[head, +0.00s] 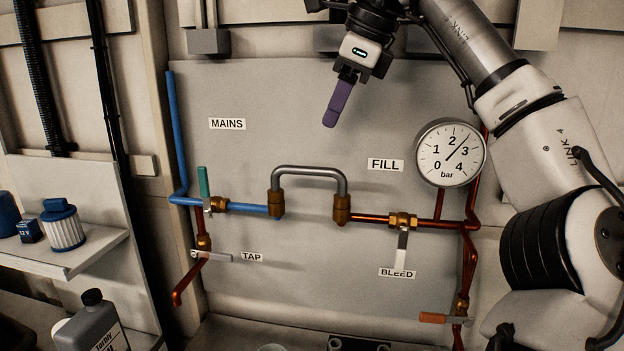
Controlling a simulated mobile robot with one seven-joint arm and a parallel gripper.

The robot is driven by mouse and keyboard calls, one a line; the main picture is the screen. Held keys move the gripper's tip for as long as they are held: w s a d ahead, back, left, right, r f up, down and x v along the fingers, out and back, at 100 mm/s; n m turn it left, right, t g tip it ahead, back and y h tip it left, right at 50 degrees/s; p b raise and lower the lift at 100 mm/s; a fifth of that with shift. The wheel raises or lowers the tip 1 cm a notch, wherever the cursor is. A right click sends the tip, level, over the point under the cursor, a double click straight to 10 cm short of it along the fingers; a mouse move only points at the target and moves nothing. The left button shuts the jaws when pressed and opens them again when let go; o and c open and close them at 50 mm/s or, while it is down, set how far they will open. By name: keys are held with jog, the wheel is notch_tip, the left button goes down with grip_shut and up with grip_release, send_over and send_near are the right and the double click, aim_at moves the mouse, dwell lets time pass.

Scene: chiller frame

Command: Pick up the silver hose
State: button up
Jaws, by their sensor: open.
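The silver hose (309,169) is a grey inverted U on the wall panel. Its two ends sit in brass fittings, the left one (276,203) on the blue pipe and the right one (341,209) on the copper pipe. My gripper (331,120) is above and slightly right of the hose, apart from it, with purple fingers pointing down. The fingers overlap in this view, so the gap between them is hidden; the gripper is open and nothing shows in it.
A pressure gauge (450,153) is on the right, near my arm. A green-handled valve (205,188), a tap lever (212,256) and a bleed lever (402,250) stick out from the pipes. A shelf (75,262) with a filter (63,226) and a grey bottle (92,322) are at left.

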aim_at(309, 167)
jog(key=x, duration=0.8)
jog(key=shift+s, duration=0.1)
jog(key=shift+p+x, duration=1.05)
jog(key=shift+x, duration=1.6)
grip_shut()
